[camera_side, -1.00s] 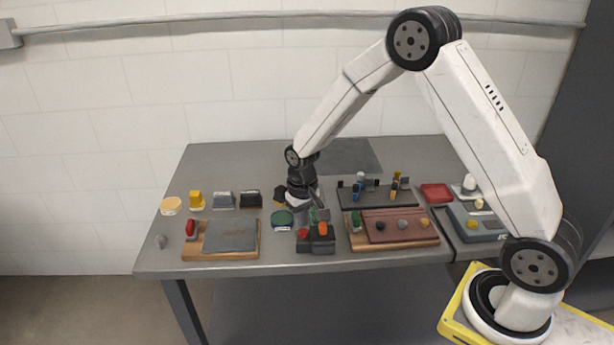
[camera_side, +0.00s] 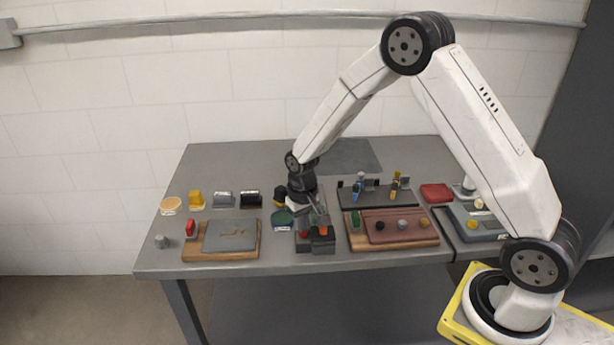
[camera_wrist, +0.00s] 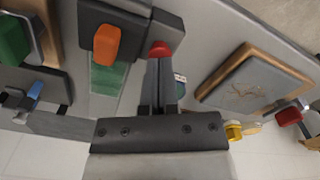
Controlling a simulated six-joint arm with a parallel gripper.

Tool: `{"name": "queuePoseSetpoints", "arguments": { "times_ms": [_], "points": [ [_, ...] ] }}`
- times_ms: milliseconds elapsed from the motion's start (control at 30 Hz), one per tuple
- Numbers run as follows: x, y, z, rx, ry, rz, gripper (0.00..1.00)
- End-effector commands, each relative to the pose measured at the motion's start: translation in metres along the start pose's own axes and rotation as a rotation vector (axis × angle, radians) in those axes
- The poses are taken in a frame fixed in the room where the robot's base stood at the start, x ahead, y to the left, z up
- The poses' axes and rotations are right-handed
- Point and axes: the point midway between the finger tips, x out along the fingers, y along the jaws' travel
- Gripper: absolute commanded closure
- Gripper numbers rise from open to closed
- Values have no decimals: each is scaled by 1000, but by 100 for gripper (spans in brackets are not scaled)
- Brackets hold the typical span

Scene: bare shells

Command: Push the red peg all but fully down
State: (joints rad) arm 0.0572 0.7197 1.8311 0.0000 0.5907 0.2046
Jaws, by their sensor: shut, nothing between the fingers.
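The red peg (camera_wrist: 160,49) shows as a rounded red top in the dark block (camera_wrist: 125,22), beside an orange peg (camera_wrist: 107,44). In the side view the red peg (camera_side: 303,233) and the orange peg (camera_side: 323,231) are at the table's front middle, on the dark block (camera_side: 318,248). My gripper (camera_wrist: 159,62) is shut and empty, its fingertips close to the red peg in the wrist view. In the side view my gripper (camera_side: 321,216) is low over the back of the block. I cannot tell whether the tips touch the peg. How far the peg stands out is unclear.
A green round piece (camera_side: 282,218) stands just left of the block. A brown board with knobs (camera_side: 400,237) is close on the right. A grey board (camera_side: 230,235) with a separate red piece (camera_side: 190,228) lies to the left. The table's front edge is near.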

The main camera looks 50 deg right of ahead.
Motion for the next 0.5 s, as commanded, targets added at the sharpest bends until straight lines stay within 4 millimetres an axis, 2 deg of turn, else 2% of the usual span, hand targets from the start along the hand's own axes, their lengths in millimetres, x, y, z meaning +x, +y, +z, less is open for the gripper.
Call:
{"name": "queuePoseSetpoints", "arguments": {
  "times_ms": [500],
  "points": [
    [7, 0, 0, 0, 0, 0, 100]
  ]
}}
